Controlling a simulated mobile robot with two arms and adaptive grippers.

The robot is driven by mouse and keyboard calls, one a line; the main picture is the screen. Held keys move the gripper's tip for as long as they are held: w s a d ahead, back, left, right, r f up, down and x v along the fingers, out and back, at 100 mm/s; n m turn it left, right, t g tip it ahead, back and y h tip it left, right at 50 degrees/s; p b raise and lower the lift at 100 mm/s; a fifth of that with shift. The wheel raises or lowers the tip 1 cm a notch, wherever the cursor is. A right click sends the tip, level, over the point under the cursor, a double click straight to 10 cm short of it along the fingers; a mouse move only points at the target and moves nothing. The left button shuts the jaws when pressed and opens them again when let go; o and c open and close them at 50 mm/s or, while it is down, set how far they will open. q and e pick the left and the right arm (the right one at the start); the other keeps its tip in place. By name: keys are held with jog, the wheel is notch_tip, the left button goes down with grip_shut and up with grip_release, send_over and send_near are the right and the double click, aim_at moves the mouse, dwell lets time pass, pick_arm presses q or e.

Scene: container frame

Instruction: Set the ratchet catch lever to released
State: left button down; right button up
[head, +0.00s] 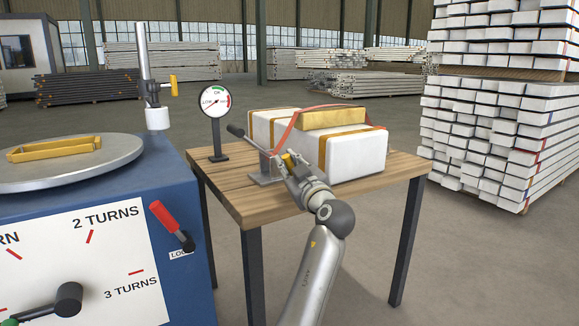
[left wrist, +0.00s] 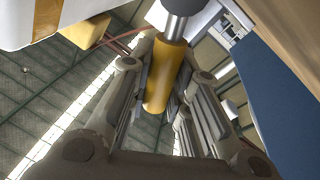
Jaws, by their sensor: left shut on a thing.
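The ratchet (head: 264,168) is a grey bracket with a black-tipped handle (head: 236,130), mounted at the near edge of the wooden table. Its yellow catch lever (head: 287,160) shows beside the bracket, partly hidden by my left gripper (head: 295,170). In the left wrist view the yellow grip (left wrist: 164,80) on a grey rod lies between the fingers of my left gripper (left wrist: 165,95), which is shut on it. I cannot tell the lever's set position from these views. My right gripper is not in view.
A red strap (head: 293,125) runs over white packages (head: 357,155) on the wooden table (head: 240,200). A gauge (head: 216,102) stands on the table's left. A blue cabinet (head: 190,230) with a red-handled lever (head: 165,217) is at the left.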

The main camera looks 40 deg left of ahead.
pick_arm(q)
jog(key=c, duration=1.3)
grip_release()
jog(key=shift+d, duration=0.1)
jog(key=v, duration=1.2)
